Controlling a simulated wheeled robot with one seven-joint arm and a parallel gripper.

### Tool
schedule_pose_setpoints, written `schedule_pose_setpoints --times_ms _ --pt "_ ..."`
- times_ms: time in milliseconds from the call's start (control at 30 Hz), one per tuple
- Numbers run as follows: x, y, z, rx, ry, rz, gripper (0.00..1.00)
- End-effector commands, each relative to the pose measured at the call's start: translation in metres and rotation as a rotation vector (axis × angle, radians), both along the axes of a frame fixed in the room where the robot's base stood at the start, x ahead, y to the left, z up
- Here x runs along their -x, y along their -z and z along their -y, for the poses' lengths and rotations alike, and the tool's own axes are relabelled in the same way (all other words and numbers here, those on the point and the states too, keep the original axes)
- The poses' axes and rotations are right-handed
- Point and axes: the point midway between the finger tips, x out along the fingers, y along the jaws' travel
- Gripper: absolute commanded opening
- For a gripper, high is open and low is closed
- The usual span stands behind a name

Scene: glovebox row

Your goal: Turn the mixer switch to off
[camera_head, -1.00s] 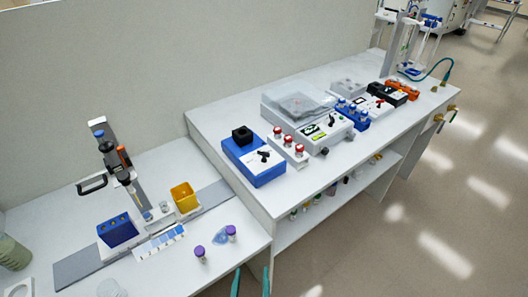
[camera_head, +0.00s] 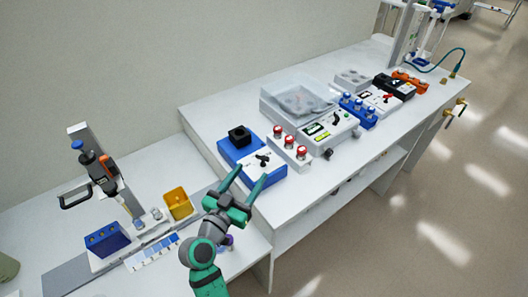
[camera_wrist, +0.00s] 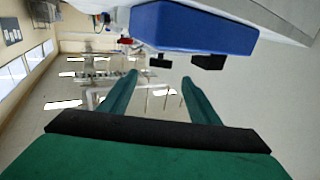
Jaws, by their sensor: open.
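A blue box with a black square cup on top, which looks like the mixer (camera_head: 232,153), stands near the left end of the raised bench. Its white panel carries a black switch (camera_head: 263,157); which setting it is at is too small to tell. My gripper (camera_head: 252,171) is open and empty, its green fingers just in front of the box's near side in the head view. In the wrist view the blue box (camera_wrist: 190,30) is at the top, with the black switch (camera_wrist: 159,61) and cup (camera_wrist: 208,62) beyond the fingertips. No contact is visible.
A rack of red-capped vials (camera_head: 290,145) stands right beside the mixer. A white device with a green display (camera_head: 325,130) and blue-capped vials (camera_head: 358,108) follow to the right. On the lower bench are a yellow bin (camera_head: 178,203) and a blue block (camera_head: 107,239).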

Motion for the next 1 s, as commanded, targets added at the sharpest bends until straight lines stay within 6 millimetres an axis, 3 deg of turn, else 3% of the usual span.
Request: schedule_pose_setpoints --times_ms 500,700,1000 --pt "-0.074 0.0 0.037 0.001 0.001 -0.002 0.56" --pt "-0.087 0.001 0.043 0.001 -0.002 -0.003 0.56" --pt "-0.089 0.001 0.048 0.001 0.004 -0.003 0.56"
